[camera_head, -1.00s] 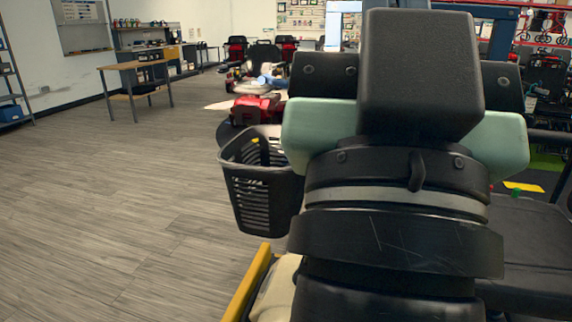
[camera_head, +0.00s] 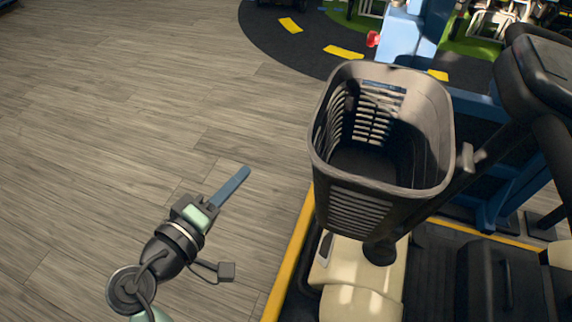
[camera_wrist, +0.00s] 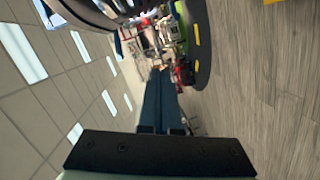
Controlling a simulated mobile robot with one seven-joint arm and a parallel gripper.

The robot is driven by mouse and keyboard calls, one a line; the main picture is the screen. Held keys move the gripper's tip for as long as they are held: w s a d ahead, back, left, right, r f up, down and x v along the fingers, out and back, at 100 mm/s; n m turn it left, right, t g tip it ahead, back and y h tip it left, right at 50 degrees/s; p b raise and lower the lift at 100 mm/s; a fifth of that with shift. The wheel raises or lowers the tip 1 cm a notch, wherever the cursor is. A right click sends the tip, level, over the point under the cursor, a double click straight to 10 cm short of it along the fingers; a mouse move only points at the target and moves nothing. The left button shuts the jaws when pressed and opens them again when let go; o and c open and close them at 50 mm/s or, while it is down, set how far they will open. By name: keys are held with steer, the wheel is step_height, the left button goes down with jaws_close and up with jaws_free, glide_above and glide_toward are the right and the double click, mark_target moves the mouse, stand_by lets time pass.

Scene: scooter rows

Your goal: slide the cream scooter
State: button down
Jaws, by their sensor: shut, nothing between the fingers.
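The cream scooter (camera_head: 362,290) stands at the lower right of the head view. Its black front basket (camera_head: 345,195) is empty and faces up toward the camera. Its black tiller and handlebar run up to the right. My gripper (camera_head: 246,172) is to the left of the scooter, over the bare floor, with its long blue fingers shut and empty. A gap of floor lies between the fingers and the basket. In the wrist view, the fingers (camera_wrist: 159,95) point away from the camera, and a dark curved part at the top is too close to name.
A yellow edge strip (camera_head: 290,252) runs along the scooter's left side. A blue post (camera_head: 412,35) stands behind the basket, by a dark mat (camera_head: 290,52) with yellow marks. Wood-look floor (camera_head: 120,110) is open on the left.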

steer(key=s+f+n+h, duration=0.2)
steer(key=s+f+n, duration=0.15)
steer(key=s, duration=0.25)
steer(key=w+d+b, duration=0.1)
steer(key=w+d, duration=0.6)
steer(key=d, duration=0.1)
steer(key=shift+d+t+b, duration=0.25)
steer(key=shift+t+b, duration=0.05)
steer(key=shift+t, duration=0.1)
steer(key=shift+d, duration=0.1)
